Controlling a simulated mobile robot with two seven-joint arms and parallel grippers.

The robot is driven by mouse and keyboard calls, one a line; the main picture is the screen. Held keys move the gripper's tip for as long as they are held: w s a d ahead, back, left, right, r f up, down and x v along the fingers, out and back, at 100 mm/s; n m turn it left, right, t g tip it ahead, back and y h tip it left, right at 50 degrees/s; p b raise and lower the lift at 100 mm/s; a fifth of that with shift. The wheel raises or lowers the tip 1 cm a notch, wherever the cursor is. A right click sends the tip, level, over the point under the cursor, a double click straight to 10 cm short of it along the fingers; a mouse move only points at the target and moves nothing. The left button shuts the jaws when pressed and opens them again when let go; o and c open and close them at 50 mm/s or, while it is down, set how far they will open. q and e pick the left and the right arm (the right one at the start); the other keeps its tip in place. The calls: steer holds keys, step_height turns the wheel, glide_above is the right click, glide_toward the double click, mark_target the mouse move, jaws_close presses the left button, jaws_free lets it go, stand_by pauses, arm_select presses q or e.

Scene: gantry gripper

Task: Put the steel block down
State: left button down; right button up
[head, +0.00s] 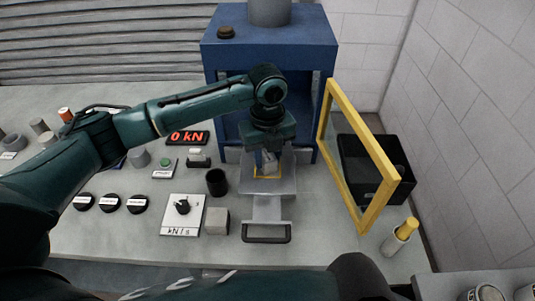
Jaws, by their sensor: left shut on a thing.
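My left gripper (268,153) reaches down under the blue press frame and is shut on a grey block, the steel block (269,166). The gripper hides the block's upper part. The block is over the yellow-outlined square (267,177) on the grey sliding plate (283,187). I cannot tell whether the block touches the plate. My right gripper is not in view.
The blue press frame (270,54) stands behind. A yellow-framed clear door (331,150) is swung open to the right, by a black bin (405,181). A pale grey cube (217,221), black cup (216,183) and dial panel (182,215) stand left of the plate.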

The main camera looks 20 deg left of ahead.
mark_target(268, 156)
arm_select(q)
steer(key=c, duration=1.4)
jaws_free()
steer(key=shift+f, duration=0.1)
steer(key=o, duration=0.4)
steer(key=shift+c, duration=0.2)
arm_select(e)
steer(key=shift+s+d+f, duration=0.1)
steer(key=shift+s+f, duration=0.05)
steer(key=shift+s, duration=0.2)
arm_select(q)
step_height(268, 156, up, 12)
steer(key=shift+b, duration=0.45)
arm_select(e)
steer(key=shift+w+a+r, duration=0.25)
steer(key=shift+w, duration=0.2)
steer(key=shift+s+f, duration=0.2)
